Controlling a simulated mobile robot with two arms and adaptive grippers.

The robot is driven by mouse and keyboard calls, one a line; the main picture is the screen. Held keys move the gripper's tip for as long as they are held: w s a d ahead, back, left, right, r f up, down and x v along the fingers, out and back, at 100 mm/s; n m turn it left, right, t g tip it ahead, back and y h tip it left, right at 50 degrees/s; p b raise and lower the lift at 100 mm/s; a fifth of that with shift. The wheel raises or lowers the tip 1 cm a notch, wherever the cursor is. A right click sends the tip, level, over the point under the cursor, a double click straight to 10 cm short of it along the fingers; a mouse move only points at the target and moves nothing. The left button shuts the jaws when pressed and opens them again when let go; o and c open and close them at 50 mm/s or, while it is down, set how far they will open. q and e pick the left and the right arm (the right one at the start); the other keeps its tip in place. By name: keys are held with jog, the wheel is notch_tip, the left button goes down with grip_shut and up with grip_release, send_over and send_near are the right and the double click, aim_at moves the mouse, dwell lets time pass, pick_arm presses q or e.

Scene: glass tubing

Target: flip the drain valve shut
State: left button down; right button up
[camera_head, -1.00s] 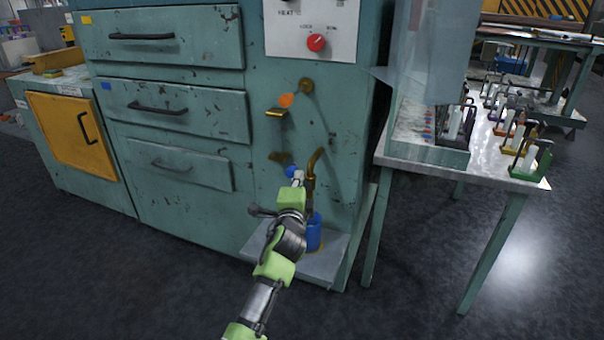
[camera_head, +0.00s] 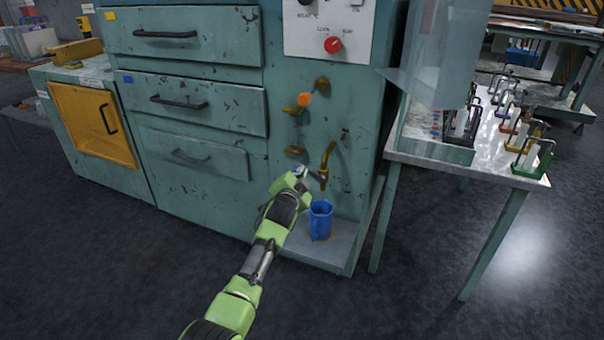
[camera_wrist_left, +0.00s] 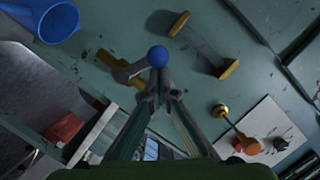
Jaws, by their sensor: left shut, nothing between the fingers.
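The drain valve has a brass spout (camera_head: 329,158) low on the green cabinet. In the left wrist view, its brass body (camera_wrist_left: 112,86) has a grey lever ending in a blue ball knob (camera_wrist_left: 158,57). My left gripper (camera_head: 303,173) is close beside the valve, and its fingertips (camera_wrist_left: 160,80) are shut and empty at the blue knob. I cannot tell whether they touch it. In the head view the knob is hidden by the gripper. A blue jug (camera_head: 320,221) stands below the spout. My right gripper is out of view.
Two brass fittings (camera_head: 295,151) and an orange-knobbed valve (camera_head: 304,99) sit above. A panel with a red knob (camera_head: 333,45) is higher. The jug stands on a low shelf (camera_head: 333,262). A table (camera_head: 507,174) with racks is to the right; the floor in front is clear.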

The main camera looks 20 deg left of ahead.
pick_arm(q)
jog(key=shift+w+a+f, duration=0.1)
jog(key=shift+a+f, duration=0.55)
jog(key=shift+f, duration=0.25)
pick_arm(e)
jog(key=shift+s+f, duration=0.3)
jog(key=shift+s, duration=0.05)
pick_arm(q)
jog(key=shift+f, duration=0.2)
jog(key=shift+a, duration=0.1)
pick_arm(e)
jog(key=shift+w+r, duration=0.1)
pick_arm(q)
jog(key=v, duration=1.2)
jog(key=shift+r, duration=0.15)
